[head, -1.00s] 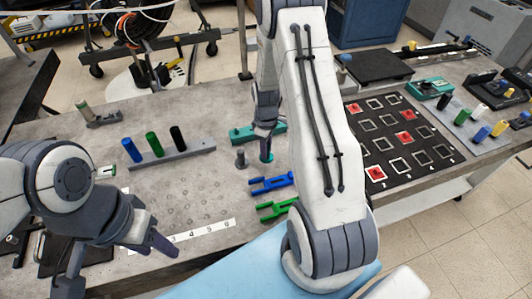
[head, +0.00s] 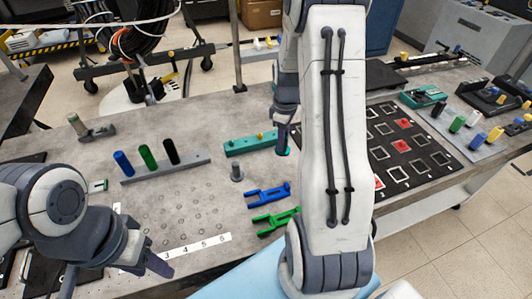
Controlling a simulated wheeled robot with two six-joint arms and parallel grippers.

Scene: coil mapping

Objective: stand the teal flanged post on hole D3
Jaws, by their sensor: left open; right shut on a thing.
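The teal flanged post (head: 283,143) shows only in part, under my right gripper (head: 282,130), which is shut on it. The post is to the right of the grey flanged post (head: 237,173) and near the right end of the teal block. The hole grid (head: 183,213) lies at the front left, with a white number strip (head: 199,246) along its front edge. The hole D3 label cannot be read for certain. My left gripper (head: 160,264) is open and empty at the grid's front left.
A teal block (head: 240,148) with a yellow knob stands behind the grey post. A grey rack (head: 190,165) holds blue, green and black posts. Blue (head: 268,196) and green (head: 275,220) forked pieces lie right of the grid. A black mat (head: 412,160) with red squares is at right.

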